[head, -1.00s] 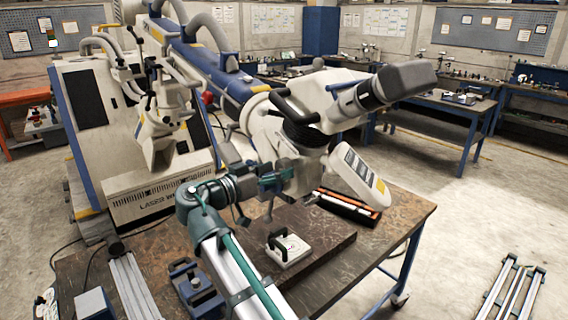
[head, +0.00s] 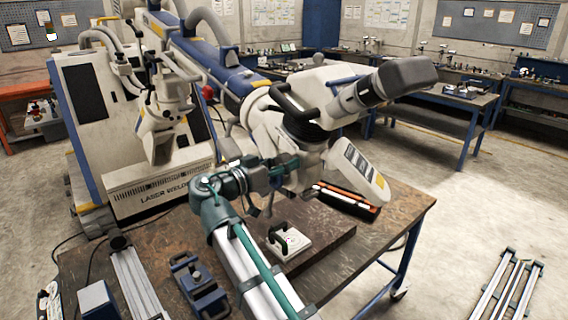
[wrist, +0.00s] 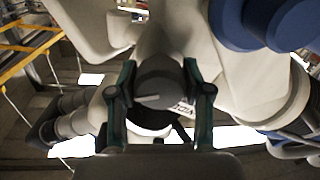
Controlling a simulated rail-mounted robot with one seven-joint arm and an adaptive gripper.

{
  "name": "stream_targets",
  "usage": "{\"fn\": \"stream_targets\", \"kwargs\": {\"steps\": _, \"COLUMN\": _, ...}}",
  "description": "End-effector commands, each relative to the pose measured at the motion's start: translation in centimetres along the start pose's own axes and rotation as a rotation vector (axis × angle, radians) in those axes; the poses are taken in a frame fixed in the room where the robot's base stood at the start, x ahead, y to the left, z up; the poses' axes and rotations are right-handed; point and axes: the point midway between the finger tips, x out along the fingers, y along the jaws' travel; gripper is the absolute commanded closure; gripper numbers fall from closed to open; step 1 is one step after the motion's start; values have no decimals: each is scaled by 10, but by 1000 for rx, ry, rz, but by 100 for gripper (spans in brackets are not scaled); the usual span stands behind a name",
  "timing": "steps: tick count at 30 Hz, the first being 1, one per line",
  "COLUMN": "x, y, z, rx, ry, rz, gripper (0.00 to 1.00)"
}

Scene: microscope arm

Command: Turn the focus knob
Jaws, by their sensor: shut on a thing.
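The microscope (head: 335,110) is a large off-white head with dark grey eyepieces, reaching over the table. Its focus knob (wrist: 158,80) is a dark grey round knob with a short pale mark, seen nearly end-on in the wrist view. My gripper (wrist: 160,92) has one green finger on each side of the knob and is shut on it. In the head view my gripper (head: 277,170) is at the lower left of the microscope head, and there the knob is mostly hidden by the gripper and cannot be made out clearly.
Below my arm stands a brown table (head: 375,250) with a white block with a black handle (head: 288,242), a blue clamp (head: 198,285) and an orange-and-black tray (head: 345,200). A laser welder cabinet (head: 130,150) stands at the left.

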Motion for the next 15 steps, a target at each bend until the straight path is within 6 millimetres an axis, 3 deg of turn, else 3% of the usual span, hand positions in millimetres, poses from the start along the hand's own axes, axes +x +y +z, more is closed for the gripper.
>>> {"fn": "stream_targets", "kwargs": {"steps": 15, "x": 0, "y": -1, "z": 2, "rx": 136, "ry": 1, "rz": 0, "gripper": 86}}
